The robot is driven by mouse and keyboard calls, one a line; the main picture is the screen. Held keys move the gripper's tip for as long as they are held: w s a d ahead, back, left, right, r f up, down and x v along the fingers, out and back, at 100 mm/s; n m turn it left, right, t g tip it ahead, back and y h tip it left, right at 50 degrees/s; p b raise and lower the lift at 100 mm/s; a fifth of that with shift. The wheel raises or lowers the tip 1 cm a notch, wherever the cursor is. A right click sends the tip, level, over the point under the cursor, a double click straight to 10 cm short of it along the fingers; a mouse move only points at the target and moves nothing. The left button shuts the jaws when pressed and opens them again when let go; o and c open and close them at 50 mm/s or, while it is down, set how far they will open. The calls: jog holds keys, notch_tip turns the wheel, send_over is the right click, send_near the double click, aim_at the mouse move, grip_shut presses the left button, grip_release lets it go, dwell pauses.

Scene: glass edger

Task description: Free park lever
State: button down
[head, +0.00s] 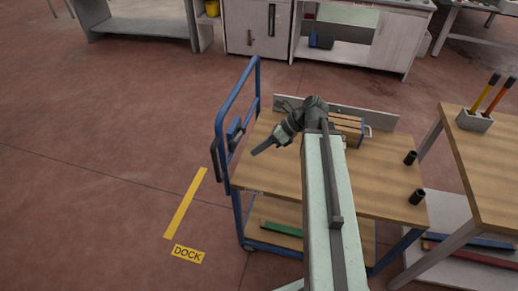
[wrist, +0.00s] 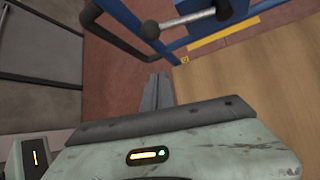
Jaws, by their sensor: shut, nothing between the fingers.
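A lever (wrist: 185,21) with a pale metal rod and a black ball knob (wrist: 150,30) shows at the top of the wrist view. It joins a blue bracket (wrist: 232,8) on the blue push frame. In the head view the blue bracket (head: 236,127) sits on the trolley's blue frame (head: 228,97), where the lever is too small to make out. My gripper (head: 254,152) is shut and empty over the trolley's left edge. In the wrist view its fingertips (wrist: 157,82) point toward the lever and stay apart from it.
The trolley's wooden top (head: 375,195) carries a slatted wooden box (head: 348,128) and two black cylinders (head: 410,157). A black bar (wrist: 118,37) bends near the knob. A yellow strip (head: 186,203) and a DOCK label (head: 188,254) mark clear floor at left. Another wooden table (head: 490,165) stands at right.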

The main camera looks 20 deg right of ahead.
aim_at(237, 137)
jog(key=b+x, duration=0.4)
jog(key=x, duration=0.3)
jog(key=shift+w+a+r+p, duration=0.1)
jog(key=shift+w+r+p, duration=0.4)
jog(key=shift+r+p, duration=0.45)
jog(key=shift+w+a+r+p, duration=0.15)
jog(key=shift+w+r+p, duration=0.35)
jog(key=shift+r+p, duration=0.45)
jog(key=shift+f, duration=0.15)
